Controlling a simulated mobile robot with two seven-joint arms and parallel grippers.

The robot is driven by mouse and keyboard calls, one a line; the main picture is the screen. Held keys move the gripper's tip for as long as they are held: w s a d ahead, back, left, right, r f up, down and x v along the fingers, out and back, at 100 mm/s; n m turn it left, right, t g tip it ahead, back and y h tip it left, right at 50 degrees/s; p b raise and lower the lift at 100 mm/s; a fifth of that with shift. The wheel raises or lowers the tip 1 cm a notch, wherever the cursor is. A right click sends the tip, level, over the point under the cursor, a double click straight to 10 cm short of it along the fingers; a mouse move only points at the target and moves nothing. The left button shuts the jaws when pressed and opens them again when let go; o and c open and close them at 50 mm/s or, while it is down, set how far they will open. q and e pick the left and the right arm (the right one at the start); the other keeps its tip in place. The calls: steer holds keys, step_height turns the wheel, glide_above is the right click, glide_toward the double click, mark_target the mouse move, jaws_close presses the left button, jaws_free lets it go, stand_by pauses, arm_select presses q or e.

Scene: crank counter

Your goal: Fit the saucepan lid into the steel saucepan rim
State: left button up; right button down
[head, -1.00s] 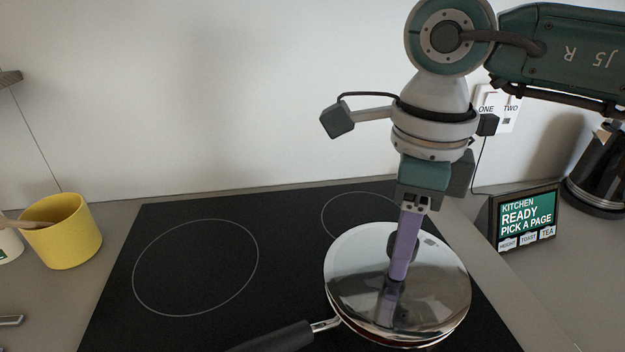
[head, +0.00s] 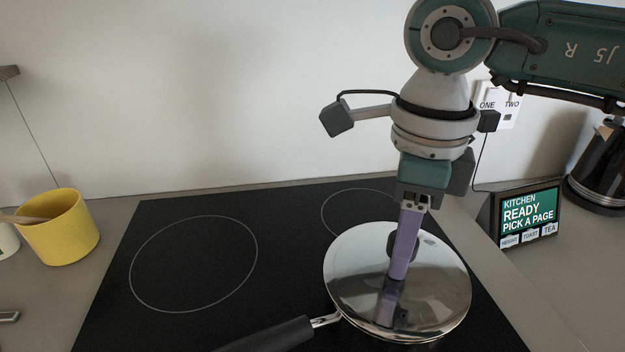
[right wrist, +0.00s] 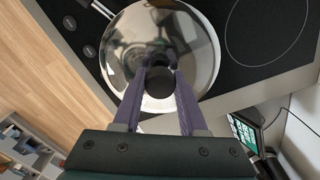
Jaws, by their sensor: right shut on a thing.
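The shiny saucepan lid (head: 353,268) lies over the steel saucepan (head: 380,338) at the front right of the black hob. The pan's dark handle (head: 270,336) points to the lower left. In the head view the lid looks nearly level with the rim, with a thin line of rim showing at the front; I cannot tell if it is fully seated. My right gripper (head: 398,276) points down and is shut on the lid's dark knob. In the right wrist view the purple fingers (right wrist: 160,88) stand on either side of the knob. My left gripper is not in view.
The black hob (head: 110,318) has free room at its left. A yellow pot (head: 62,232) with a wooden utensil stands at the far left. A small kitchen display (head: 528,216) and a dark kettle-like vessel (head: 600,165) stand at the right. A wall socket (head: 497,104) is behind my arm.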

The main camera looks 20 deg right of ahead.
steer(key=shift+f, duration=0.3)
steer(key=shift+c, duration=1.8)
jaws_free()
